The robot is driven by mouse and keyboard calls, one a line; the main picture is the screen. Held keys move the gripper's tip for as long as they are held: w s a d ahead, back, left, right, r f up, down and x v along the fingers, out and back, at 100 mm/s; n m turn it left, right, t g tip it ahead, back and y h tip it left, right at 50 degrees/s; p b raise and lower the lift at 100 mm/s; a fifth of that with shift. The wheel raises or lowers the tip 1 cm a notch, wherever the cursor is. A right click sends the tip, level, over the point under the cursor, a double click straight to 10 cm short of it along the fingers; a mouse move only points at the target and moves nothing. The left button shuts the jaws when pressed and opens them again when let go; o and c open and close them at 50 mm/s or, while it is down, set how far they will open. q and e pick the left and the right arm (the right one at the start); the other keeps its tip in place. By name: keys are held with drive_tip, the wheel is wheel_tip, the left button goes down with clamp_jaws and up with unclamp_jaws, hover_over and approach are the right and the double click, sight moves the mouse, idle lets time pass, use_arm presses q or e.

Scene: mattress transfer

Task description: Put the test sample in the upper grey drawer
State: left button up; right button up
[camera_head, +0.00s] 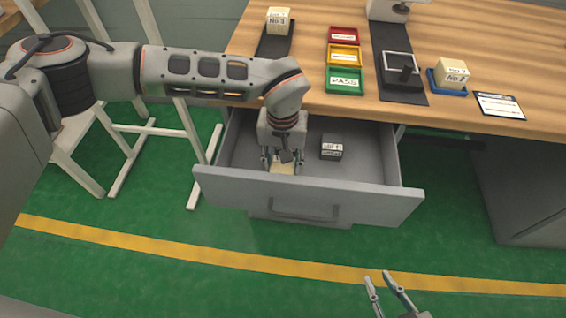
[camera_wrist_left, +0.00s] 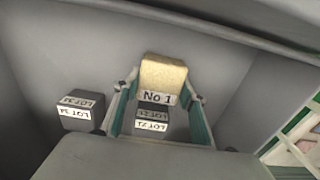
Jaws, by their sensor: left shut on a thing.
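The upper grey drawer (camera_head: 375,203) is pulled out below the tabletop. My left gripper (camera_head: 282,161) is inside it, pointing down, shut on the test sample. The sample (camera_head: 283,168) is a pale yellow block, mostly hidden by the gripper in the head view. In the left wrist view the sample (camera_wrist_left: 163,75) is between the finger pads of my left gripper (camera_wrist_left: 160,100), with a "No 1" label. I cannot tell whether it touches the drawer floor. My right gripper (camera_head: 379,276) is open and empty at the bottom of the head view, in front of the drawer.
A dark grey labelled block (camera_head: 331,146) lies in the drawer; it also shows in the wrist view (camera_wrist_left: 80,110). Another labelled grey block (camera_wrist_left: 151,117) is beside the sample. On the tabletop (camera_head: 460,50) are red, yellow and green trays (camera_head: 345,80) and two foam blocks.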

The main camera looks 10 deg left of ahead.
use_arm(q)
drive_tip(key=shift+r, duration=0.15)
drive_tip(key=o, duration=1.2)
drive_tip(key=shift+f, duration=0.2)
drive_tip(key=shift+c, duration=0.2)
use_arm(e)
drive_tip(key=shift+w+r, duration=0.1)
use_arm(q)
wheel_tip(320, 180, up, 12)
drive_tip(key=p, duration=0.2)
drive_tip(key=shift+r, duration=0.2)
use_arm(e)
drive_tip(key=shift+s+d, duration=0.35)
drive_tip(key=shift+w, duration=0.1)
